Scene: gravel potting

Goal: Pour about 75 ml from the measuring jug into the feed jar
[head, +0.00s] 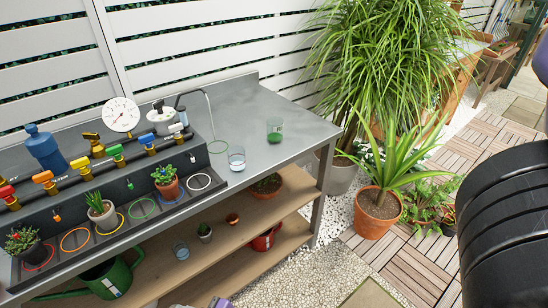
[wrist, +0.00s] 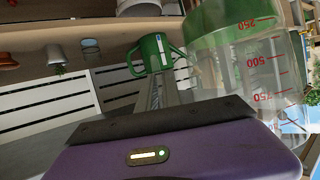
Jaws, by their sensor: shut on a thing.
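The measuring jug (wrist: 255,65) is clear with red marks and green liquid at its base end. It fills the right of the wrist view, which is upside down, so the jug looks roughly upright. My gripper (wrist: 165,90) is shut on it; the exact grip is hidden. The jug does not show clearly in the head view. Two small glass vessels stand on the bench in the head view: one with green contents (head: 275,131) and a clear bluish one (head: 237,158) nearer the front edge. I cannot tell for certain which is the feed jar.
Valves (head: 115,152) and small pots (head: 166,182) line the bench's left part. A dial gauge (head: 121,115) stands behind them. The bench top (head: 240,110) around the vessels is clear. A green watering can (head: 108,278) stands below. A potted plant (head: 377,212) stands right.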

